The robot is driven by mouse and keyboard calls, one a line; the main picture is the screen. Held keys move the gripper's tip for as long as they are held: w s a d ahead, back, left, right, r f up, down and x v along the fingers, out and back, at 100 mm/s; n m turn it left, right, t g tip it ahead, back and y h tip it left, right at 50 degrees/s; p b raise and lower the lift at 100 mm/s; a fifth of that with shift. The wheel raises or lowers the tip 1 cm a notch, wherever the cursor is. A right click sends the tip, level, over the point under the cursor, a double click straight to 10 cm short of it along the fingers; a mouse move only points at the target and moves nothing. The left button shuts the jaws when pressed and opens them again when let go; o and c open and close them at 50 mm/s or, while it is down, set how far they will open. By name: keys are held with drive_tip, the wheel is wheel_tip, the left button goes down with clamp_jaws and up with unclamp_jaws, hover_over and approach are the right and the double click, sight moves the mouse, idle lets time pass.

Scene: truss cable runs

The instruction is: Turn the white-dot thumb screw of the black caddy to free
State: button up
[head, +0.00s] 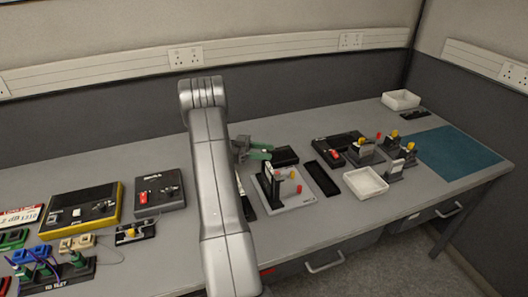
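Several black items lie on the bench, and I cannot tell for sure which one is the black caddy. A black upright fixture (269,188) on a pale base plate carries small orange and red knobs on its right. A black flat unit with a red part (331,151) lies farther right. No white dot or thumb screw marking is legible at this size. My gripper (264,151), with green fingers, is above the bench behind the upright fixture. Its fingers look apart with nothing visible between them. My arm hides part of the bench behind it.
A black open tray (322,179), white bins (366,183) (401,100) and small stands with yellow knobs (392,136) crowd the right. A teal mat (457,152) is clear. Yellow-edged (84,211) and grey (160,192) panels lie left, beside a connector rack (55,275).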

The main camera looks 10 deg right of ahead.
drive_tip(key=v, duration=0.7)
drive_tip(key=shift+a, duration=0.25)
drive_tip(key=shift+w+d, duration=0.1)
drive_tip(key=x, duration=0.7)
drive_tip(key=shift+r, duration=0.1)
drive_tip(key=shift+d, duration=0.25)
drive_tip(key=shift+a+n+t+p, duration=0.1)
drive_tip(key=shift+n+t+p, duration=0.3)
drive_tip(key=shift+t, duration=0.2)
